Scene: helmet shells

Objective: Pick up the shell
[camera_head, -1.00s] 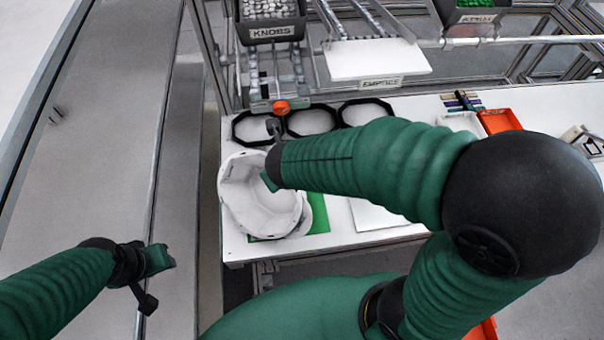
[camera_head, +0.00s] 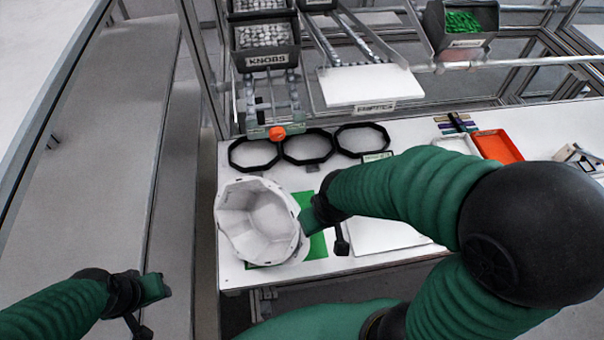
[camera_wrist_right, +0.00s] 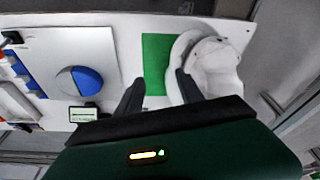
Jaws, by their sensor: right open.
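The white helmet shell (camera_head: 245,212) sits on the left part of the white table, open side up, overlapping a green mat (camera_head: 314,240). My right gripper (camera_head: 306,219) is at the shell's right side, close to its rim, with the mat below. In the right wrist view my right gripper (camera_wrist_right: 158,88) has its two dark fingers apart, with the green mat (camera_wrist_right: 156,60) between them. The shell (camera_wrist_right: 218,68) lies beside the right finger there; whether they touch is unclear. My left gripper (camera_head: 156,288) is far left of the table, and its fingers are not clear.
Several black octagonal rings (camera_head: 307,147) lie behind the shell. A white panel (camera_head: 375,233) is right of the mat, and an orange tray (camera_head: 497,146) farther right. A knobs bin (camera_head: 266,46) hangs above. A round blue and grey object (camera_wrist_right: 88,86) shows in the wrist view.

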